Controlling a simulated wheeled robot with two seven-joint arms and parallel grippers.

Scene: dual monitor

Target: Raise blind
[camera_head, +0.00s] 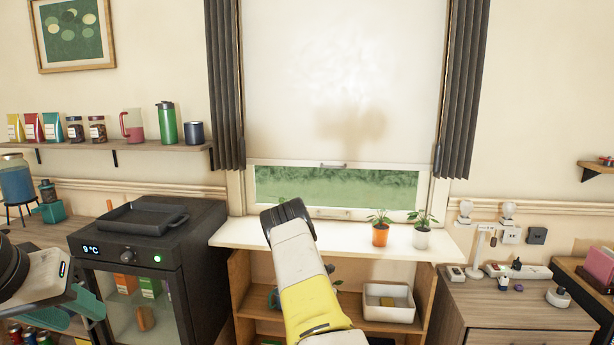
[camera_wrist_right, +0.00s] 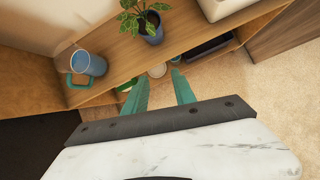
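The white blind (camera_head: 340,75) covers most of the window in the head view. Its bottom bar with a small handle (camera_head: 333,165) hangs above a strip of uncovered glass (camera_head: 335,188). My left gripper (camera_head: 84,316) is at the lower left, well away from the blind, in front of the dark oven. Its teal fingers look apart, with nothing seen between them. My right arm rises in the middle, below the blind; its gripper is hidden there. In the right wrist view my right gripper (camera_wrist_right: 166,85) has its teal fingers apart and empty, with the shelf unit beyond.
Two potted plants (camera_head: 380,231) stand on the white sill (camera_head: 345,240). Dark curtains (camera_head: 462,90) flank the window. A black oven (camera_head: 150,235) stands left and a wooden cabinet (camera_head: 515,310) right. A blue mug (camera_wrist_right: 88,65) and a blue-potted plant (camera_wrist_right: 150,28) stand on the shelf.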

